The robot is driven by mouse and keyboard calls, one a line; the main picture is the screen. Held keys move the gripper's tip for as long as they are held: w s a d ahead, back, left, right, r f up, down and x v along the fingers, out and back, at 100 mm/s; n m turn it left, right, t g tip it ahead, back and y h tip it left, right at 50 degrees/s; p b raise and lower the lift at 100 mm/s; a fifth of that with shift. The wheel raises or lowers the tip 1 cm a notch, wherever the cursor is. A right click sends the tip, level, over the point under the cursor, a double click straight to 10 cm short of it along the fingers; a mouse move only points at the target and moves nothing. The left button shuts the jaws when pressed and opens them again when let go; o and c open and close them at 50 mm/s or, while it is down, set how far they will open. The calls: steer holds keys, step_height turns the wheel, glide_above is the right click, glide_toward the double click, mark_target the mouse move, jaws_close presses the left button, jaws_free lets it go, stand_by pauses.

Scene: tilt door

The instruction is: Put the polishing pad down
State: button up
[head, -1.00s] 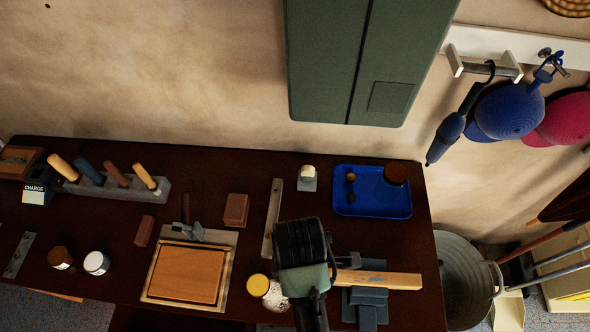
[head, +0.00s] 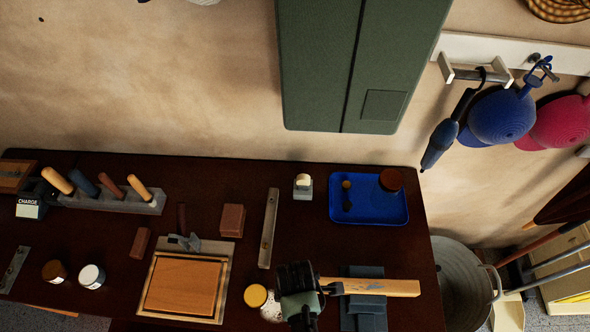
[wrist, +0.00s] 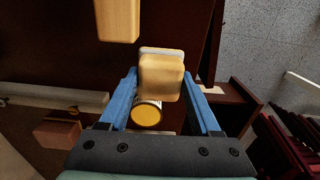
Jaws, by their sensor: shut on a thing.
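My gripper (wrist: 160,82) is shut on a tan block with a pale layer along one edge, which I take to be the polishing pad (wrist: 161,76). The pad sits between the blue fingertips in the wrist view. In the head view my gripper (head: 300,285) is at the front of the dark workbench (head: 230,262), and the pad is hidden there. Whether the pad touches anything below cannot be told. A tin with a yellow lid (head: 255,295) stands just left of my gripper, and its lid also shows below the pad in the wrist view (wrist: 146,114).
A wooden bar (head: 375,287) lies right of my gripper over a dark grey block (head: 365,316). A white speckled patch (head: 271,306) lies beside the tin. A framed wooden board (head: 184,287) is left; a blue tray (head: 368,212) is behind. Bare bench shows around the metal strip (head: 268,228).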

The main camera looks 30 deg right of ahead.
steer(key=shift+f, duration=1.8)
steer(key=o, duration=1.2)
steer(key=shift+f, duration=0.1)
steer(key=shift+f, duration=0.15)
step_height(320, 180, up, 13)
steer(key=shift+r+b, duration=0.1)
steer(key=shift+b, duration=0.5)
